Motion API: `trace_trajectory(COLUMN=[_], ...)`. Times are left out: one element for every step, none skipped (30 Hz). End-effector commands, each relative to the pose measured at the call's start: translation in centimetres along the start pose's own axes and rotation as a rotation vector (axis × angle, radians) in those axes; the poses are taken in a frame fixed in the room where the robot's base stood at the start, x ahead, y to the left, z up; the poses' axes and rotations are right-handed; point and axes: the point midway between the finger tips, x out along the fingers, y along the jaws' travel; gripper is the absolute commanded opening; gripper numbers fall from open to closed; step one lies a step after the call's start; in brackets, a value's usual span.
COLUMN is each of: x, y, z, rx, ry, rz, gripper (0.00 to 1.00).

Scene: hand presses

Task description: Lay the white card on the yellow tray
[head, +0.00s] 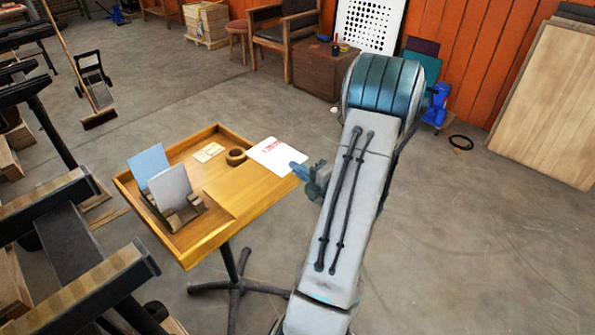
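A small cream card (208,152) and a brown ring (235,157) lie near the tabletop's back. Its front middle is bare. Dark press frames (75,245) crowd the left. A broom (99,117), a chair (287,35) and boards stand farther back. Floor is open behind.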

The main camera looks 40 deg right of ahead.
Motion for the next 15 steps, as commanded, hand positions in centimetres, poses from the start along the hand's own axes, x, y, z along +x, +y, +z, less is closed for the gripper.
trace_trajectory(x=[0.0,0.0,0.0,0.0,0.0,0.0,0.0,0.0,0.0,0.0,0.0,0.0,0.0,0.0,0.0], y=[-0.8,-1.0,-1.4,-1.7,-2.0,-2.4,-2.7,-3.0,-3.4,-3.7,-4.0,-4.4,-4.7,-5.0,-5.4], z=[0.0,0.0,0.0,0.0,0.0,0.0,0.0,0.0,0.0,0.0,0.0,0.0,0.0,0.0,0.0], rx=[0.0,0.0,0.0,0.0,0.0,0.0,0.0,0.0,0.0,0.0,0.0,0.0,0.0,0.0,0.0], ry=[0.0,0.0,-0.001,-0.001,-0.001,-0.001,-0.001,-0.001,-0.001,-0.001,-0.001,-0.001,-0.001,-0.001,-0.001], rz=[0.0,-0.001,-0.001,-0.001,-0.001,-0.001,-0.001,-0.001,-0.001,-0.001,-0.001,-0.001,-0.001,-0.001,-0.001], gripper=[0.0,0.0,0.0,0.0,0.0,0.0,0.0,0.0,0.0,0.0,0.0,0.0,0.0,0.0,0.0])
